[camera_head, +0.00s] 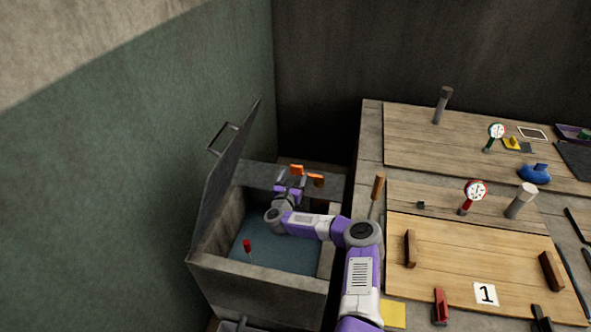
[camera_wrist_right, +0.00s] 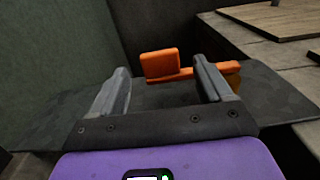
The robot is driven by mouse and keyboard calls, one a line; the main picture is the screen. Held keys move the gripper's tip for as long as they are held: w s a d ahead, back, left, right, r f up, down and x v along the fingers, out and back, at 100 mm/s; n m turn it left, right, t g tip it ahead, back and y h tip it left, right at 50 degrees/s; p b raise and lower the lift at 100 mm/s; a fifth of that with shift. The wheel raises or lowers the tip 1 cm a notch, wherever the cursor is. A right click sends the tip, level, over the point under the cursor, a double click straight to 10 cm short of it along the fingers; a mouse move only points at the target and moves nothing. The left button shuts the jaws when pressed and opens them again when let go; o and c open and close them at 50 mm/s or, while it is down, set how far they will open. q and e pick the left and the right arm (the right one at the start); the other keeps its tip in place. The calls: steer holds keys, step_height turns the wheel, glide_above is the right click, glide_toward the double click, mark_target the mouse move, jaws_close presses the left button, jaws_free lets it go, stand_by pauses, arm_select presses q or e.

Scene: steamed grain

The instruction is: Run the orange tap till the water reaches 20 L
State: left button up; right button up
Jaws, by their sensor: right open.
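The orange tap (camera_head: 297,170) stands at the back edge of the grey open tank (camera_head: 265,284). It has a block-like part at the left and a bar running right. Blue water (camera_head: 290,256) covers the tank's bottom, with a red-topped float or marker (camera_head: 247,245) standing in it. No litre reading is legible. My right gripper (camera_head: 293,180) reaches over the tank just in front of the tap. In the right wrist view the tap (camera_wrist_right: 160,63) lies beyond and between the open fingers of the gripper (camera_wrist_right: 165,85); nothing is held. My left gripper is not in view.
The tank's raised lid (camera_head: 225,185) leans on the left. A wooden-topped bench at the right carries a board with a "1" card (camera_head: 486,294), a red gauge (camera_head: 474,193), a second gauge (camera_head: 496,132) and a blue object (camera_head: 535,174). A wooden-handled tool (camera_head: 377,188) stands upright by the tank's right side.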

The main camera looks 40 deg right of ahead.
steer(key=shift+v, duration=1.15)
